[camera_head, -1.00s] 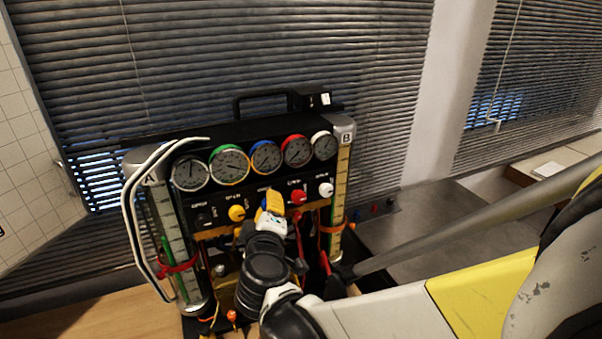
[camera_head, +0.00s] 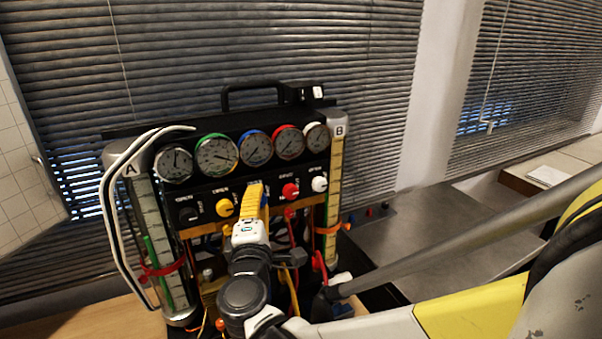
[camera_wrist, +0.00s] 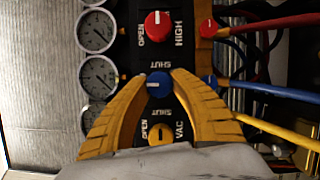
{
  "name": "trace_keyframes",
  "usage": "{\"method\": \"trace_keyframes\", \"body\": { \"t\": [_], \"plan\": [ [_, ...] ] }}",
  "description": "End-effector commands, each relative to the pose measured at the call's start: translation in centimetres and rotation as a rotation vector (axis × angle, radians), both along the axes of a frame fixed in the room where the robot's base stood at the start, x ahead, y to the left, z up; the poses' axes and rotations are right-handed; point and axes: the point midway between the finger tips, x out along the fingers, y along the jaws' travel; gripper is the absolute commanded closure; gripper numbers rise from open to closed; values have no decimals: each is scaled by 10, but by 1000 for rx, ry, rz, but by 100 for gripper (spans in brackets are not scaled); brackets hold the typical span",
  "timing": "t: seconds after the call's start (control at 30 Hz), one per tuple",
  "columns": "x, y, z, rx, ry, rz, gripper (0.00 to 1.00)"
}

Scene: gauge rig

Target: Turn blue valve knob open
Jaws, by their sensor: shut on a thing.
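The blue valve knob (camera_wrist: 158,85) sits on the black panel, between the red knob and the yellow knob. In the wrist view my gripper (camera_wrist: 158,80) has its yellow fingers closed around the blue knob, one on each side. A white mark line shows on the knob's face. In the head view my gripper (camera_head: 254,196) reaches the panel under the blue-rimmed gauge (camera_head: 256,148) and hides the blue knob there. The label for the blue knob is mostly covered by the fingers.
The yellow knob (camera_head: 225,207), red knob (camera_head: 290,190) and white knob (camera_head: 319,184) stand close on either side. Coloured hoses, including a blue hose (camera_wrist: 270,91), leave the panel. Glass columns flank the rig. A metal counter (camera_head: 400,240) lies to the right.

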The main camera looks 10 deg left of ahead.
Motion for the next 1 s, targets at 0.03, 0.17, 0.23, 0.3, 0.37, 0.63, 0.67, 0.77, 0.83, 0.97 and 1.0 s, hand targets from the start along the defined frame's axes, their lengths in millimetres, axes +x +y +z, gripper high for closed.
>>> {"method": "trace_keyframes", "body": {
  "t": [0.03,0.17,0.23,0.3,0.37,0.63,0.67,0.77,0.83,0.97,1.0],
  "plan": [
    [1,-1,0,-6,-4,-2,100],
    [1,-1,0,-16,-10,-2,100],
    [1,-1,1,-17,-10,-2,100],
    [1,-1,1,-17,-11,-2,100],
    [1,-1,1,-16,-11,-2,100],
    [1,-1,1,-17,-10,-2,48],
    [1,0,1,-16,-10,-2,48],
    [1,0,1,-16,-10,-1,48],
    [0,0,1,-16,-10,-1,48],
    [0,0,5,-16,-10,-1,48],
    [0,0,9,-16,-10,-1,48]
  ]
}}
